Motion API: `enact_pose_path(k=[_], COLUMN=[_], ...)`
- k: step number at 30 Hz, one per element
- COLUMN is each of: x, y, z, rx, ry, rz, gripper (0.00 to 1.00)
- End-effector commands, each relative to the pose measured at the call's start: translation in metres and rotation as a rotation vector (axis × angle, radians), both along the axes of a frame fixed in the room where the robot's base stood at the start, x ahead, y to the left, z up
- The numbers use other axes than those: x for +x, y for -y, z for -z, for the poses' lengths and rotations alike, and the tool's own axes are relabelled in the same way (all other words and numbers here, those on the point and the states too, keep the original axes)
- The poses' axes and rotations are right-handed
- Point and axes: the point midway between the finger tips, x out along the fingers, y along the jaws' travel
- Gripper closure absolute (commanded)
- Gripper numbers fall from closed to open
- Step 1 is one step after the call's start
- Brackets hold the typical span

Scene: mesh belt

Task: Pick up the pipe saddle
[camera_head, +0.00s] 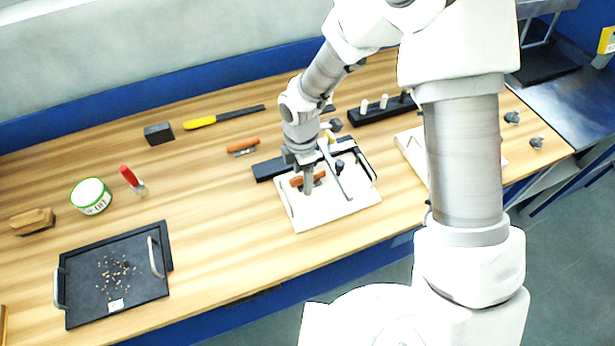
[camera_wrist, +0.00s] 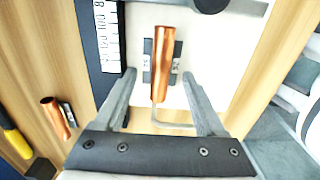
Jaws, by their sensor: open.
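A copper-coloured rounded piece with grey flat plates at its sides, seemingly the pipe saddle (camera_wrist: 163,55), lies on the white tray (camera_head: 334,211). In the head view this saddle (camera_head: 298,181) is partly hidden by my gripper (camera_head: 308,188). In the wrist view my gripper (camera_wrist: 158,85) is open. Its fingers stand to either side of the saddle's near end, with space between. I cannot tell the exact height of the fingertips above the tray. A similar copper-coloured piece (camera_head: 243,145) lies on the wood outside the tray; it also shows in the wrist view (camera_wrist: 55,115).
A thin metal bar (camera_wrist: 172,125) bends up near the saddle's near end. A black bar with a white scale (camera_wrist: 107,35) lies left of it. A black tray (camera_head: 85,310) and green-rimmed tin (camera_head: 91,197) stand left. Bare wood lies between the trays.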

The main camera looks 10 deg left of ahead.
Motion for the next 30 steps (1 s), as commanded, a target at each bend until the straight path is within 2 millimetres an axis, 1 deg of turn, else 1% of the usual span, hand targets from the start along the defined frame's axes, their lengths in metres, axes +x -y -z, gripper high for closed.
enact_pose_path(k=[3, 4, 8, 9, 11, 12, 14, 15, 16, 25, 28, 30], x=[0.000, 0.000, 0.000, 0.000, 0.000, 0.000, 0.000, 0.000, 0.000, 0.001, 0.001, 0.002], y=[0.000, 0.000, 0.000, 0.000, 0.000, 0.000, 0.000, 0.000, 0.000, 0.000, 0.000, 0.000], z=[0.000, 0.000, 0.000, 0.000, 0.000, 0.000, 0.000, -0.001, -0.001, -0.003, -0.011, -0.022], rx=[0.001, 0.001, 0.000, 0.001, 0.000, 0.000, 0.000, 0.000, 0.000, 0.001, 0.003, 0.003], ry=[0.001, 0.001, 0.000, 0.001, 0.000, 0.000, 0.000, 0.000, 0.000, 0.002, 0.003, 0.004], rz=[0.000, 0.000, 0.000, 0.000, 0.000, 0.000, 0.000, 0.001, 0.000, 0.001, 0.002, 0.002], gripper=[0.28, 0.29, 0.53, 0.60, 0.71, 0.78, 0.89, 0.96, 1.00, 1.00, 1.00, 1.00])
